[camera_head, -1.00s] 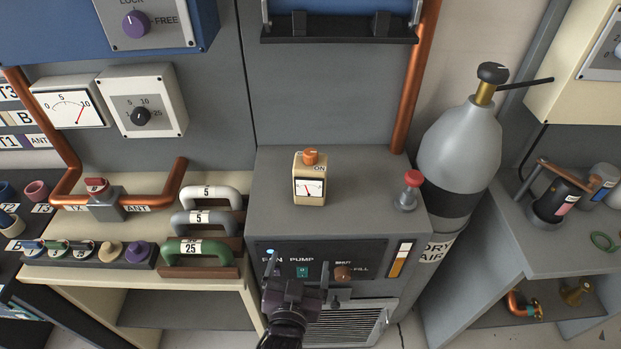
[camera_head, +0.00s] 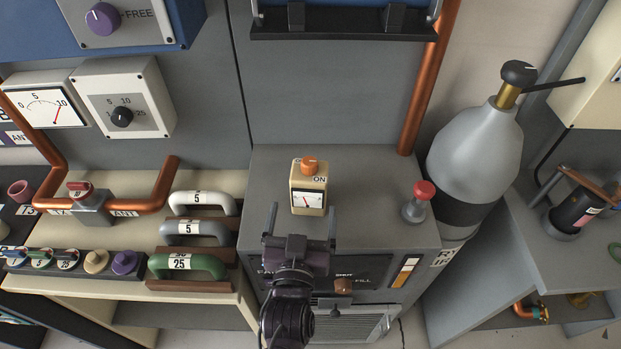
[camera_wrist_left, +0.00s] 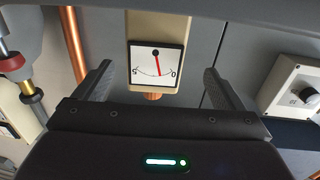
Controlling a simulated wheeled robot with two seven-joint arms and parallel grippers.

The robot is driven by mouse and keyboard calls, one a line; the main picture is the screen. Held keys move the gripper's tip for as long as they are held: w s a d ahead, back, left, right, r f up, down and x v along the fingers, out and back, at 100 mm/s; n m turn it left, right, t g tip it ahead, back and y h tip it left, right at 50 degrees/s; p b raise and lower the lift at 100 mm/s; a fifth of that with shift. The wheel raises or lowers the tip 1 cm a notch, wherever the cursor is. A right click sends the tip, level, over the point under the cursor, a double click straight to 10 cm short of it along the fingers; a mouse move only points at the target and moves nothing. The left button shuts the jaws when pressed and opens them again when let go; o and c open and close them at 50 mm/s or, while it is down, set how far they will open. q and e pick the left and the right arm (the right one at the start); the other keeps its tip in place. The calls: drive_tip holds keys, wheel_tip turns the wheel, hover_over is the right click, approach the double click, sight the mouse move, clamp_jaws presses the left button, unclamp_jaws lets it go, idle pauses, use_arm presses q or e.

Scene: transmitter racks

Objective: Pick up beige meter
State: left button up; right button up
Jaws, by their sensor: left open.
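The beige meter (camera_head: 308,184) stands upright on the grey cabinet top. It has an orange knob on top and a white dial on its front. In the left wrist view the meter (camera_wrist_left: 157,28) appears upside down, between the two fingers. My left gripper (camera_head: 302,222) is open and empty, just in front of the meter and apart from it. Its fingers (camera_wrist_left: 158,85) point toward the meter in the left wrist view. My right gripper is not in view.
A red-capped plunger (camera_head: 420,199) stands right of the meter, near a grey gas bottle (camera_head: 473,152). Handles, including a green one (camera_head: 188,266), sit on the shelf at left. A copper pipe (camera_head: 428,90) rises behind. Grey top around the meter is free.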

sight(308, 199)
use_arm(q)
drive_tip(key=shift+w+d+r+p, duration=0.15)
drive_tip(key=shift+w+p, duration=0.2)
drive_tip(key=shift+w, duration=0.3)
drive_tip(key=shift+w+d+r+p, duration=0.15)
drive_tip(key=shift+w+p, duration=0.2)
drive_tip(key=shift+w, duration=0.25)
drive_tip(key=w, duration=0.2)
drive_tip(key=w+p, duration=0.1)
drive_tip(key=shift+w+d+f, duration=0.2)
drive_tip(key=shift+d+f, duration=0.15)
drive_tip(key=shift+w+f, duration=0.1)
drive_tip(key=shift+w, duration=0.05)
drive_tip(key=c, duration=1.3)
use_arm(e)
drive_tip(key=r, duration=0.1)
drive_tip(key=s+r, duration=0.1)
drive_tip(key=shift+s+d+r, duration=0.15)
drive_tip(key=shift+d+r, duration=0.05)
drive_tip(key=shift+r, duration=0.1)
